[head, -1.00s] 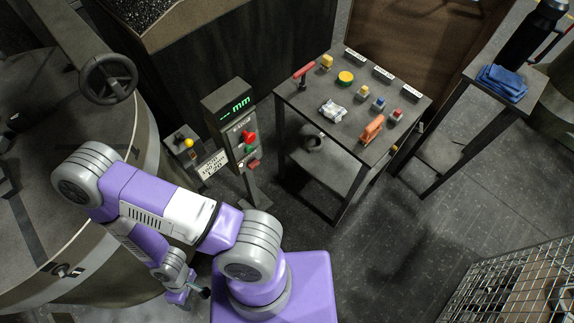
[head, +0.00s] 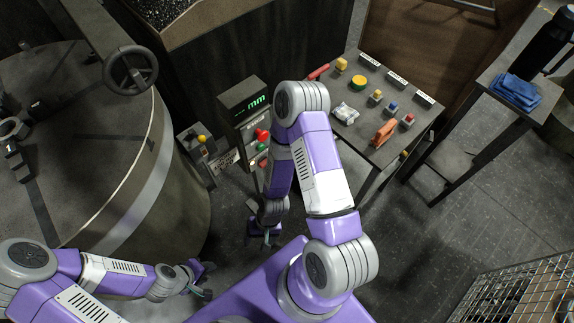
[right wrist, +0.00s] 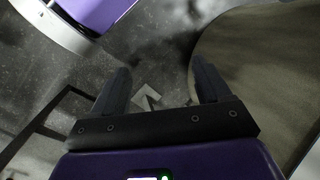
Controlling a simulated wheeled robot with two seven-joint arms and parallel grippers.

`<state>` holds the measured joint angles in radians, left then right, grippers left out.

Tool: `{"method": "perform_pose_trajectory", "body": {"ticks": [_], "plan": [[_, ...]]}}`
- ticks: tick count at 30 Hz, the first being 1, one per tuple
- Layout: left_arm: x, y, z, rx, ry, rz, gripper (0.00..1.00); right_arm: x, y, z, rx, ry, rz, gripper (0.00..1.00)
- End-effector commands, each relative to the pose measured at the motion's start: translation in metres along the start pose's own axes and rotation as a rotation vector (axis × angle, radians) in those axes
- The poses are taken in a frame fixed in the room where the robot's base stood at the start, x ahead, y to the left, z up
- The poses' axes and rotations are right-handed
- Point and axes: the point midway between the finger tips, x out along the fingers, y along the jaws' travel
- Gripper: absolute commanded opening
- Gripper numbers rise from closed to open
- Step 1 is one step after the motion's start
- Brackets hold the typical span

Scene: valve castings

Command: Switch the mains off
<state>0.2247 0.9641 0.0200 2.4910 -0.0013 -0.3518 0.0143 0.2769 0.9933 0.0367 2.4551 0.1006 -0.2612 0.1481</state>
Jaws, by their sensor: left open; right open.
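A control post with a green "mm" display (head: 258,100) stands left of the centre in the head view. It bears a red button (head: 262,135) and a green button (head: 262,148), with a red part low down; my right arm partly covers its right side. Left of it is a small box with a yellow knob (head: 201,139). I cannot tell which control is the mains. My right gripper (head: 265,236) is open and empty, below and in front of the post; its spread fingers show in the right wrist view (right wrist: 162,80). My left gripper (head: 206,281) is open at the lower left.
A large round tank (head: 90,170) with a handwheel (head: 131,70) fills the left. A side table holds blue cloth (head: 516,92).

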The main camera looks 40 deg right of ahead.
Motion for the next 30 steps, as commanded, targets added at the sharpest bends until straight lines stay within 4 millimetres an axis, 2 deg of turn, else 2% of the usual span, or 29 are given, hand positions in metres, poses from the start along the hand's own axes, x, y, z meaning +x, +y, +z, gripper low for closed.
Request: {"method": "perform_pose_trajectory", "body": {"ticks": [3, 5, 6, 8, 10, 12, 14, 16, 17, 18, 20, 21, 24, 27, 30], "plan": [[0.008, -0.003, 0.0, -0.001, 0.0, -0.001, 0.43, 0.021, 0.018, 0.014, 0.505, -0.149, 0.031, 0.77], [0.011, -0.005, -0.001, -0.001, 0.0, -0.001, 0.43, 0.031, 0.02, 0.023, 0.835, -0.253, 0.049, 0.77], [0.014, -0.005, -0.001, -0.001, 0.0, -0.001, 0.43, 0.036, 0.018, 0.028, 1.067, -0.333, 0.06, 0.77], [0.017, -0.007, -0.001, -0.001, 0.0, -0.001, 0.43, 0.041, 0.01, 0.032, 1.41, -0.464, 0.078, 0.77], [0.021, -0.008, -0.001, -0.001, 0.0, -0.001, 0.43, 0.044, -0.004, 0.029, 1.797, -0.643, 0.099, 0.77], [0.025, -0.01, -0.001, -0.001, 0.0, 0.0, 0.43, 0.043, -0.021, 0.014, 2.161, -0.857, 0.121, 0.77], [0.028, -0.011, -0.001, -0.001, 0.0, 0.0, 0.43, 0.04, -0.033, -0.007, 2.448, -1.079, 0.145, 0.77], [0.032, -0.012, -0.002, 0.0, 0.0, 0.0, 0.43, 0.034, -0.04, -0.041, 2.737, -1.398, 0.177, 0.77], [0.034, -0.013, -0.002, 0.0, 0.0, 0.0, 0.43, 0.03, -0.041, -0.058, -2.661, 1.462, -0.181, 0.77], [0.036, -0.014, -0.002, 0.0, 0.0, 0.0, 0.43, 0.025, -0.038, -0.083, -2.413, 1.47, -0.178, 0.77], [0.039, -0.015, -0.002, 0.0, 0.0, 0.0, 0.43, 0.017, -0.026, -0.12, -2.059, 1.49, -0.172, 0.77], [0.041, -0.015, -0.002, 0.0, 0.0, 0.0, 0.43, 0.011, -0.014, -0.143, -1.841, 1.506, -0.171, 0.77], [0.044, -0.017, -0.002, 0.0, 0.0, 0.0, 0.43, -0.002, 0.026, -0.192, -1.372, 1.547, -0.167, 0.77], [0.047, -0.018, -0.002, 0.0, 0.0, 0.0, 0.43, -0.011, 0.066, -0.223, -1.034, 1.587, -0.164, 0.77], [0.048, -0.018, -0.002, 0.0, 0.0, 0.0, 0.43, -0.017, 0.094, -0.238, -0.829, 1.613, -0.165, 0.77]]}}
